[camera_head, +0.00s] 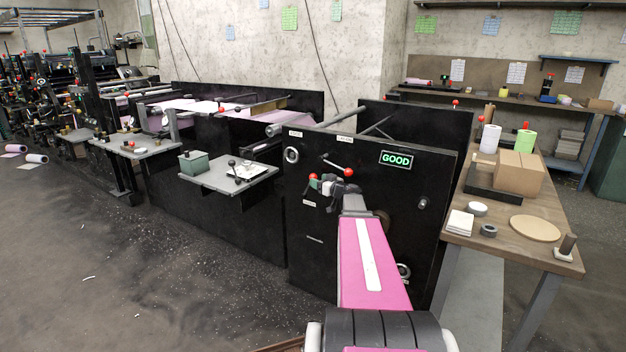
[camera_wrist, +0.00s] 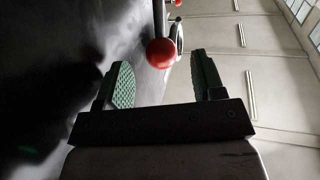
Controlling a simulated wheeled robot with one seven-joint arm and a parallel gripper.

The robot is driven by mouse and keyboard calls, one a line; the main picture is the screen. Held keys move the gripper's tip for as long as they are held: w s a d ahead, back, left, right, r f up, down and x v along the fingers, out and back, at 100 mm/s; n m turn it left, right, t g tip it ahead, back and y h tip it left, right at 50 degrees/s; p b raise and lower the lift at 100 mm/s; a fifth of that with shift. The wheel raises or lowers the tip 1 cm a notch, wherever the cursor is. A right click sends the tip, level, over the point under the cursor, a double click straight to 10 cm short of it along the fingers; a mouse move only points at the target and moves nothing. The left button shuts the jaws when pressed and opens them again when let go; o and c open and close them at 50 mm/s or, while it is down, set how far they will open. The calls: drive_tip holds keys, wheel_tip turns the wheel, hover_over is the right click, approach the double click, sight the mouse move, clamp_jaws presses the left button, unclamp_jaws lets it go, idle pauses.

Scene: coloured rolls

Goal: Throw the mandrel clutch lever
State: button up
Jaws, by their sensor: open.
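In the head view, a black machine panel (camera_head: 370,230) carries a lever with a red ball knob (camera_head: 348,171) and a pale rod slanting up to the left. A second red knob (camera_head: 313,177) shows lower left, at the tips of my gripper (camera_head: 322,186). Which one is the mandrel clutch lever I cannot tell; the labels are unreadable. In the wrist view, a red ball (camera_wrist: 161,53) on a dark rod lies ahead of my open gripper (camera_wrist: 157,82), roughly in line with the gap between its green-padded fingers. Nothing is held.
A grey side shelf (camera_head: 215,180) juts out to the left. A wooden bench (camera_head: 515,220) with boxes and rolls stands at the right. The floor at lower left is mostly clear.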

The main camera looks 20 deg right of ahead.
drive_tip(key=shift+x, duration=2.15)
clamp_jaws()
drive_tip(key=shift+a, duration=0.1)
